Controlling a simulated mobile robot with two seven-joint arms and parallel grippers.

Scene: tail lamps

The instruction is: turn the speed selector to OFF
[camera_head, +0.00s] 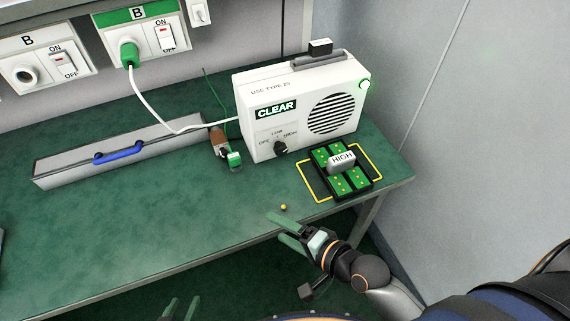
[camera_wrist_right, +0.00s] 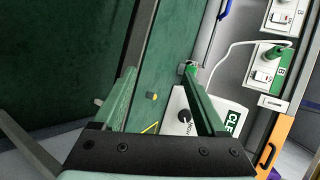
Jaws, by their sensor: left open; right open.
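The speed selector is a black knob (camera_head: 280,147) on the front of a white box-shaped unit (camera_head: 349,84). Small labels surround the knob, with OFF at its left; its pointer direction is too small to tell. The knob also shows in the right wrist view (camera_wrist_right: 184,116), left of the right-hand finger. My right gripper (camera_head: 275,226) is open and empty at the table's front edge, in front of the unit and apart from the knob. Its green fingers (camera_wrist_right: 158,70) are spread in the wrist view. My left gripper (camera_head: 182,303) is open at the bottom edge, mostly cut off.

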